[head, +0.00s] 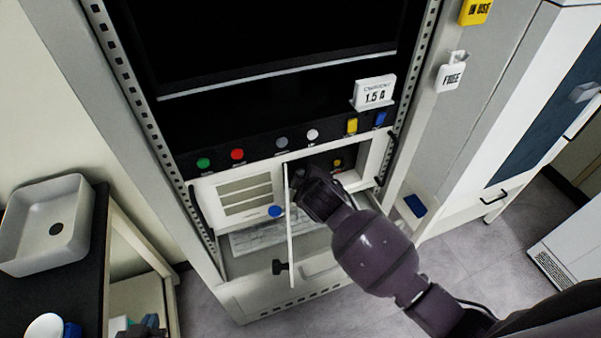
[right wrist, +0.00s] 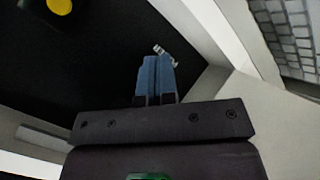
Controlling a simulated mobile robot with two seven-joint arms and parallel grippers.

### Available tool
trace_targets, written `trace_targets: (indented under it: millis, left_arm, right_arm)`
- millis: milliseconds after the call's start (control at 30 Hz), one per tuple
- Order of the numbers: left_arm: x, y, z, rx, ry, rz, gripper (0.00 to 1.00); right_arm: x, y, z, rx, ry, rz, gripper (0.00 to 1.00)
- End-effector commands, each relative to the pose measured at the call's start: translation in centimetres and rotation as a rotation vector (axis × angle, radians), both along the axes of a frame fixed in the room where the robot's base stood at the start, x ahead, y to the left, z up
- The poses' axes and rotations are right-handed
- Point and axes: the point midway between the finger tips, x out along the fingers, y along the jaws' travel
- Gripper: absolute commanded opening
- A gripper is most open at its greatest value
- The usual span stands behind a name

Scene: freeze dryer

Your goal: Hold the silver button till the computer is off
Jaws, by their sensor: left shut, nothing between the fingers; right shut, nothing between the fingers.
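My right gripper (right wrist: 158,70) has blue fingers, shut and empty, in the right wrist view. A small silver piece, apparently the silver button (right wrist: 160,50), shows right at the fingertips; I cannot tell whether they press it. In the head view my right arm enters from the lower right and ends at the open lower compartment, where its fingertips are hidden. My left gripper (head: 150,323) seems to be the dark shape at the bottom left edge, shut and away from the cabinet. The computer's screen (head: 270,45) is black.
A narrow open door (head: 291,240) stands beside my right wrist. A keyboard (head: 255,238) lies on the shelf below. Coloured buttons, including a red one (head: 237,154), line the panel above, with a 1.5 A sign (head: 374,92). A yellow button (right wrist: 60,5) is near the silver piece.

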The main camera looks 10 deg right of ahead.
Motion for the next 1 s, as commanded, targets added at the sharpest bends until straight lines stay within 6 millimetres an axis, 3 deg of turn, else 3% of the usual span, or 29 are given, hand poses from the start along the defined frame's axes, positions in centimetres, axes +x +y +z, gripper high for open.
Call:
trace_targets:
  millis: [667,1000]
  left_arm:
    - [0.0,0.0,0.0,0.0,0.0,0.0,0.0]
    - [0.0,0.0,0.0,0.0,0.0,0.0,0.0]
  right_arm:
    - [-1.5,-0.3,-0.1,-0.001,0.0,0.0,0.0]
    - [-4.2,-0.8,-0.1,0.0,0.001,0.0,0.0]
